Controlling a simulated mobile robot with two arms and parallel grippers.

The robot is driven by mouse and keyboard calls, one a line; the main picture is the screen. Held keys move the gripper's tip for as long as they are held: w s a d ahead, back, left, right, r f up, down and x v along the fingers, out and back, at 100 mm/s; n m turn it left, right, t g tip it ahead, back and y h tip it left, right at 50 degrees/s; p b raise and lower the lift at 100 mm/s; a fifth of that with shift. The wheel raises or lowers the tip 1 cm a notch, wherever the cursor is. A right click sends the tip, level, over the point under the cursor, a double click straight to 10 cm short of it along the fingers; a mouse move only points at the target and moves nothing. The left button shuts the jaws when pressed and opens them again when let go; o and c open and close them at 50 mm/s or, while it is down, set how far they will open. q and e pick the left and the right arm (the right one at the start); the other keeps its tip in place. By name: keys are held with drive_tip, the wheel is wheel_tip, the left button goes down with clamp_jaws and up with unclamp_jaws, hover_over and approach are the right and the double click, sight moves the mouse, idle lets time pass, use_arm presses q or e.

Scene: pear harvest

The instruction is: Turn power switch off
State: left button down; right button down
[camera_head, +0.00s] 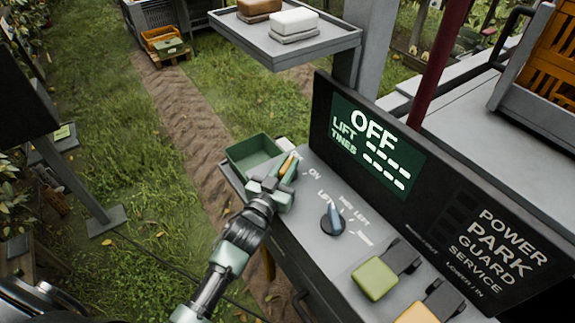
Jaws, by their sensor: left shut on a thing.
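My left gripper (283,172) is at the far left end of the grey control panel (318,236), beside the "ON" marking. Its fingers are shut on the power switch, which is mostly hidden; an orange-tan part shows between the fingers. The switch's exact position cannot be told. The screen (378,147) above the panel reads "OFF" in large letters, with "LIFT" and "TINES" beside dashes. My right gripper is not in view.
A green bin (240,160) stands beyond the gripper. A grey shelf (288,52) hangs above. Grass lies open at left.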

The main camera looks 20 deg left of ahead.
sight(281, 176)
use_arm(q)
drive_tip(key=c, duration=1.3)
unclamp_jaws()
drive_tip(key=shift+r, duration=0.1)
drive_tip(key=shift+s, duration=0.2)
drive_tip(key=s, duration=0.2)
drive_tip(key=s+b, duration=0.1)
drive_tip(key=s, duration=0.1)
drive_tip(key=s+a+b, duration=0.1)
drive_tip(key=s, duration=0.1)
drive_tip(key=shift+s, duration=0.65)
